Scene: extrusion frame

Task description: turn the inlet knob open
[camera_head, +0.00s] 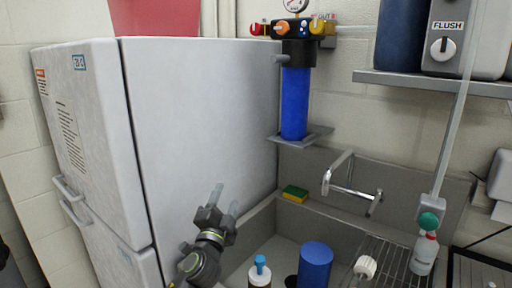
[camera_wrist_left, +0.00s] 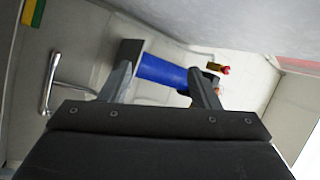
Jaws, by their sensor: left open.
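The filter assembly hangs on the back wall, with a blue filter cylinder (camera_head: 294,103) under a black head. Above it is a manifold with a red knob (camera_head: 256,29), an orange knob (camera_head: 282,27) and a yellow part (camera_head: 319,26), below a round gauge (camera_head: 295,4). I cannot tell which is the inlet knob. My left gripper (camera_head: 224,200) is open and empty, low in front of the white cabinet and well below the manifold. In the left wrist view, the blue cylinder (camera_wrist_left: 162,70) and a red knob (camera_wrist_left: 225,70) appear beyond its fingers. My right gripper is out of view.
A tall white cabinet (camera_head: 205,120) stands left of the filter. Below is a grey sink with a faucet (camera_head: 350,190), a sponge (camera_head: 295,193), a blue cup (camera_head: 315,264) and bottles. A shelf (camera_head: 430,87) at right holds a box marked FLUSH (camera_head: 448,40).

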